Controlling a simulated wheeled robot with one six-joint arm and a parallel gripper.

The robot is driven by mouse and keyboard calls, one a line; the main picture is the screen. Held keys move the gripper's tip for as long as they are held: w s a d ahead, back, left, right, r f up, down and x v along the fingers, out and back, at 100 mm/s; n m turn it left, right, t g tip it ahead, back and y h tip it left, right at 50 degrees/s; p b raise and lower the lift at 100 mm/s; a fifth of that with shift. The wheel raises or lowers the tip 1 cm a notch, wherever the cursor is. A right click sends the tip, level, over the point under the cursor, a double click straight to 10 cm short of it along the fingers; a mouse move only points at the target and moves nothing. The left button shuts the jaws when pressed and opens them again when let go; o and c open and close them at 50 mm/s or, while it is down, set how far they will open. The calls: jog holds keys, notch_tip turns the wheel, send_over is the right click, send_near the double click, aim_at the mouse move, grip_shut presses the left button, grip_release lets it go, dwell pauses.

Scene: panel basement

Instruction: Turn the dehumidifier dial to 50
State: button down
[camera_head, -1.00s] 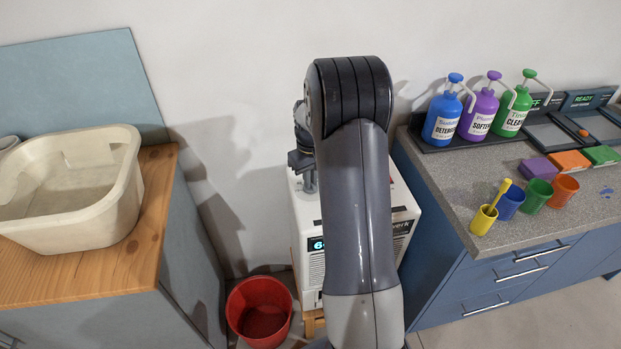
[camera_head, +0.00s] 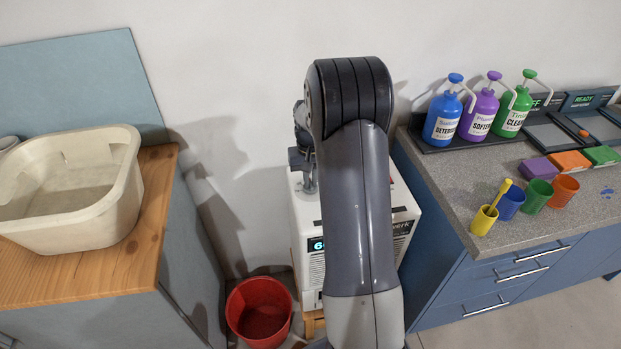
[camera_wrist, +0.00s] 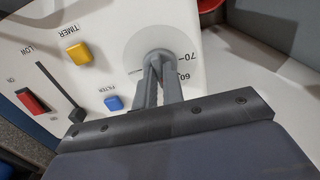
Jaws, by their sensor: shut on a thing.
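The dehumidifier (camera_head: 309,245) is a white box in the head view, largely hidden behind my arm; a lit display starting with "6" shows on its front. In the wrist view its panel (camera_wrist: 95,20) shows a pale round dial plate (camera_wrist: 135,48) with the marks 70 and 60 at its right edge. My gripper (camera_wrist: 157,65) is over this plate, its fingers shut on the dial's knob, which they hide. I cannot tell which mark the dial points to.
The panel also has a yellow TIMER button (camera_wrist: 79,53), a blue FILTER button (camera_wrist: 114,103), a red switch (camera_wrist: 32,101) and a black slider (camera_wrist: 76,114). A red bucket (camera_head: 259,310) stands on the floor. Counters flank the dehumidifier, with bottles and cups on the right one.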

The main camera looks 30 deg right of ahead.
aim_at(311, 183)
jog(key=c, duration=1.5)
grip_release()
notch_tip(311, 183, up, 11)
jog(key=shift+f, duration=0.1)
notch_tip(311, 183, down, 11)
jog(key=shift+r, duration=0.2)
jog(key=shift+f, duration=0.1)
